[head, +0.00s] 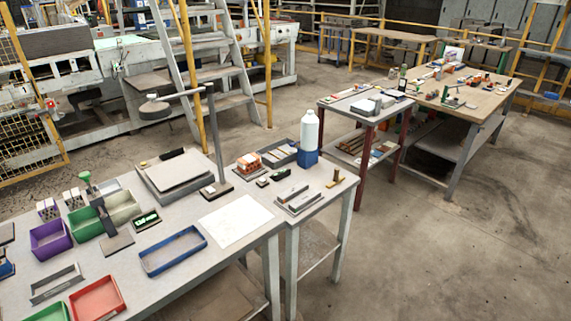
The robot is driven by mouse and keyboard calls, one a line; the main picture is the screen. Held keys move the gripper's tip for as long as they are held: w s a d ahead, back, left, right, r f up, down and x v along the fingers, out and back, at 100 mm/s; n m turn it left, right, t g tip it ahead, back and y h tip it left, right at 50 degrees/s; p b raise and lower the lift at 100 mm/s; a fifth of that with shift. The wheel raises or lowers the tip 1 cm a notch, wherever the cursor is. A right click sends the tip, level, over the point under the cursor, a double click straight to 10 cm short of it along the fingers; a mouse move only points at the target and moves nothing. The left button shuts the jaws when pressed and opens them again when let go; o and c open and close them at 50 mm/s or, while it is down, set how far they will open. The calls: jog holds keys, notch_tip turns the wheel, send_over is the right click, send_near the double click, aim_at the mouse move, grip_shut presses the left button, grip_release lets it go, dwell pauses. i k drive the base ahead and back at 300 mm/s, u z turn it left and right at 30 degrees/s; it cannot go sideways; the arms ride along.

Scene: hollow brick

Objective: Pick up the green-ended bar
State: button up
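I cannot single out the green-ended bar with certainty. A small dark bar-like piece with green on it (146,220) lies on the near grey table (215,275), to the right of the open bins. A thin upright piece with a green top (85,177) stands further left, behind the green bin. Both are too small to make out their ends. My gripper is not in view.
Purple (50,240), green (84,224) and red (97,299) bins and a blue-rimmed tray (173,251) crowd the near table. A lamp (210,130) rises behind. A white bottle (309,131) stands further right. The floor (440,260) at right is clear.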

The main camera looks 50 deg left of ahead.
aim_at(297, 205)
jog(key=u, duration=1.6)
